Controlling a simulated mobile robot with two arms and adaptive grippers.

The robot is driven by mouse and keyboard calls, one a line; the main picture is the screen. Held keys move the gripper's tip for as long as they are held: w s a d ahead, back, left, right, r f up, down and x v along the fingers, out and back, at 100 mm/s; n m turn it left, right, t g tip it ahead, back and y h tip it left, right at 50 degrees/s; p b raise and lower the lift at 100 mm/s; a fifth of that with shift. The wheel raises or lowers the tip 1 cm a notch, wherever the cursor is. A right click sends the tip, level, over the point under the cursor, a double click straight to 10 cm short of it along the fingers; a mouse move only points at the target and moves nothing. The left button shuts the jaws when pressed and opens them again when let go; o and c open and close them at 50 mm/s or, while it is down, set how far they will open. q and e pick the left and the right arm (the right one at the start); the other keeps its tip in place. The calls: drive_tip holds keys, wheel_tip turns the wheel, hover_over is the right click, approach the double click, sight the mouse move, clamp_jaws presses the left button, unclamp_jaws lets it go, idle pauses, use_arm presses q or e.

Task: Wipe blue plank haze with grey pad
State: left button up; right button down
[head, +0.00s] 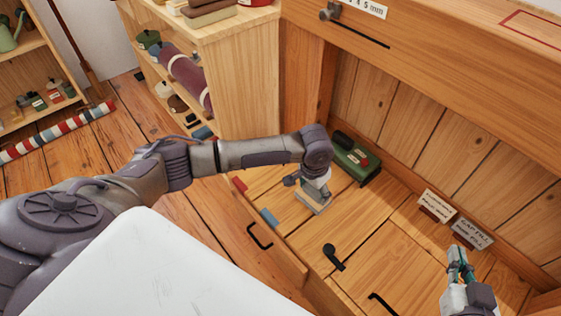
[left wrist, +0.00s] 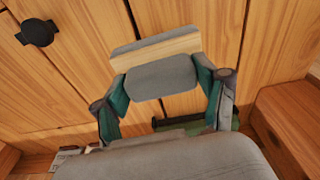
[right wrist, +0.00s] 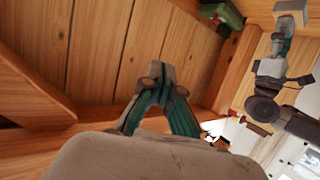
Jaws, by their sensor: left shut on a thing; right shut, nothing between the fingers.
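My left gripper (head: 317,187) is shut on the grey pad (head: 313,204), a block with a pale wooden layer. It sits low over the wooden planks (head: 345,219); I cannot tell if it touches them. The left wrist view shows the pad (left wrist: 157,42) between the fingers of the left gripper (left wrist: 163,82). A blue marker (head: 269,218) and a red marker (head: 239,184) lie at the left plank edge. No haze is clearly distinguishable. My right gripper (head: 457,258) is shut and empty at the right; its closed tips show in the right wrist view (right wrist: 162,75).
A green box (head: 355,159) stands at the back, near the pad. Two small signs (head: 437,206) (head: 471,234) stand along the back wall. A black knob (head: 332,255) sticks up from the planks. A shelf unit (head: 240,75) stands behind my left arm.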

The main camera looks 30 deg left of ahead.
use_arm(q)
drive_tip(key=shift+r+p, duration=0.5)
drive_tip(key=shift+p, duration=0.1)
drive_tip(key=shift+r+p, duration=0.4)
drive_tip(key=shift+p, duration=0.1)
drive_tip(key=shift+r+p, duration=0.65)
drive_tip(key=shift+p, duration=0.2)
drive_tip(key=shift+r+p, duration=0.5)
drive_tip(key=shift+p, duration=0.15)
use_arm(e)
drive_tip(key=s+d+f+g+h, duration=0.1)
drive_tip(key=s+d+f+g, duration=0.2)
drive_tip(key=s, duration=0.4)
drive_tip(key=s+d+f+g+h, duration=0.1)
drive_tip(key=s+d+f+g, duration=0.2)
drive_tip(key=s+f+g, duration=0.2)
drive_tip(key=shift+s+d+m+g+h, duration=0.2)
drive_tip(key=shift+s+m+g+h, duration=0.15)
drive_tip(key=shift+s+g, duration=1)
use_arm(q)
drive_tip(key=shift+r, duration=0.1)
use_arm(e)
drive_tip(key=shift+s, duration=0.15)
